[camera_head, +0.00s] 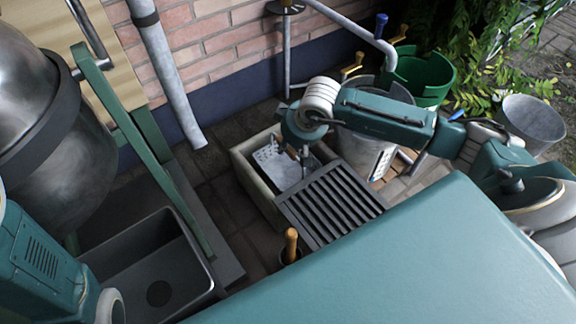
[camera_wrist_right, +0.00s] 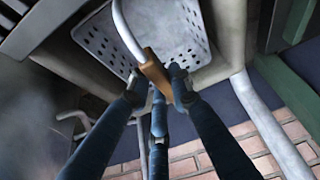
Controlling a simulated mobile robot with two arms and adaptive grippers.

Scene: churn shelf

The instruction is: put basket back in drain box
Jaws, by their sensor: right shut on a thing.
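The basket (camera_head: 277,166) is a light grey perforated metal pan with a wire handle. In the head view it shows within the opening of the pale stone drain box (camera_head: 243,181), slightly tilted; I cannot tell whether it rests on the bottom. In the right wrist view the perforated basket (camera_wrist_right: 165,28) fills the top, and its brown handle grip (camera_wrist_right: 155,70) is between my fingers. My right gripper (camera_head: 305,158) is shut on the handle; its fingers also show in the right wrist view (camera_wrist_right: 160,88). My left gripper is out of view.
A dark slatted grate (camera_head: 333,204) lies at the box's front right side. A metal bucket (camera_head: 365,157) stands close behind my right arm. A grey sink basin (camera_head: 150,262) is at left, a brick wall (camera_head: 225,40) with pipes behind. A wooden-handled tool (camera_head: 291,245) stands in front.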

